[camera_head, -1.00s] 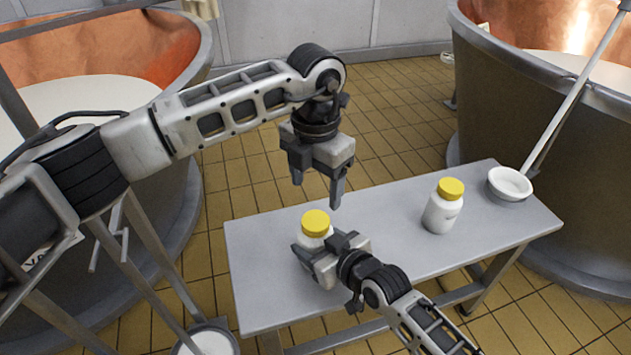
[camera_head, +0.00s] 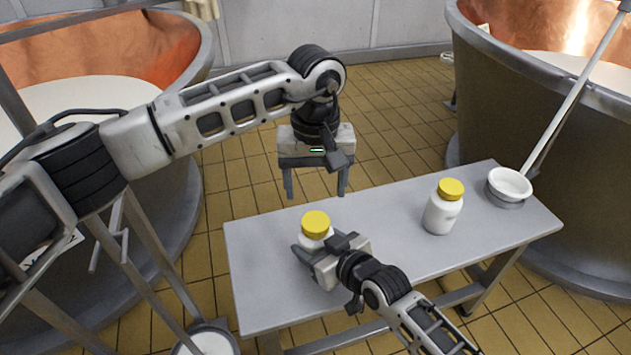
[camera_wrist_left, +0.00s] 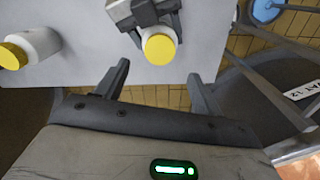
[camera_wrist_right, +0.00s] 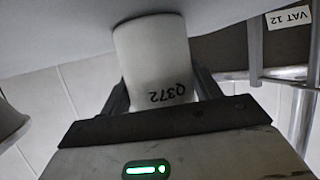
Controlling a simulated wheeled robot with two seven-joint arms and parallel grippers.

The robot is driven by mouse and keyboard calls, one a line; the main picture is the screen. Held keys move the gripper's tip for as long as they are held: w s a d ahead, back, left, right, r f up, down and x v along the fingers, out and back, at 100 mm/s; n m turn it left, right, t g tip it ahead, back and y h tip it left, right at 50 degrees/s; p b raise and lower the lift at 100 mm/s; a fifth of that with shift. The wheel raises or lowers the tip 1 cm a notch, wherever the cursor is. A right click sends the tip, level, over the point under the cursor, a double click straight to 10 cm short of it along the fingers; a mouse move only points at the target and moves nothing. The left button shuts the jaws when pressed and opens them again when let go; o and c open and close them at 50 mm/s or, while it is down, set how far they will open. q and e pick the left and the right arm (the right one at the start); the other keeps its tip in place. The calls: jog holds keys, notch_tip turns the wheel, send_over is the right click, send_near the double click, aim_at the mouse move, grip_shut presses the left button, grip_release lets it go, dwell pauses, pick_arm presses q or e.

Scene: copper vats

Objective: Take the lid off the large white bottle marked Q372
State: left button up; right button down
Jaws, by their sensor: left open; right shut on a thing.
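The white bottle marked Q372 (camera_wrist_right: 158,65) stands between the fingers of my right gripper (camera_wrist_right: 160,92), which is shut on its body. In the head view the same bottle (camera_head: 312,242) stands on the table under a yellow lid (camera_head: 316,224). The lid is on the bottle and also shows in the left wrist view (camera_wrist_left: 159,48). My right gripper (camera_head: 312,258) hides part of the bottle's body there. My left gripper (camera_head: 315,194) is open and empty, above and apart from the lid, with its fingers pointing down.
A second white bottle with a yellow lid (camera_head: 443,208) stands on the table (camera_head: 270,300) to the right. A white bowl-shaped ladle (camera_head: 509,187) with a long handle rests at the table's right end. Large copper vats (camera_head: 545,150) stand on both sides. The table's middle is clear.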

aim_at(316, 221)
pick_arm(q)
jog(key=shift+m, duration=0.8)
jog(key=shift+f, duration=4)
